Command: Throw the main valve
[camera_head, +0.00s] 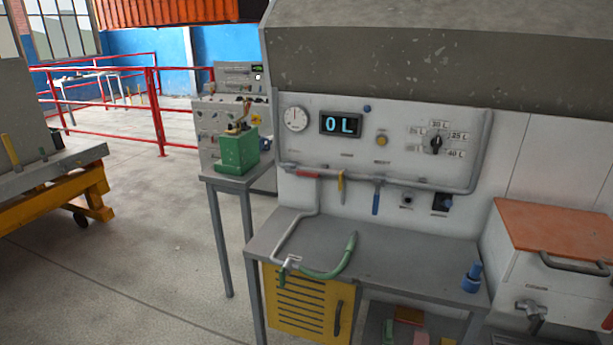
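A white panel (330,160) carries a grey pipe (400,182) with three lever handles. The red lever (307,174) lies along the pipe at the left. The yellow lever (341,187) and the blue lever (376,203) hang down from it. I cannot tell which of these is the main valve, as no label for it is readable. The display (341,124) reads 0 L. A black rotary knob (436,143) sits among litre marks at the right. A tap (287,267) with a green hose (335,265) is at the bench's front edge. My gripper is not in view.
The grey bench (400,258) stands below the panel, with a blue object (472,277) at its right end. A small table (228,181) with a green box (238,152) stands left. A yellow cart (65,193) is far left. The floor (130,250) between is clear.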

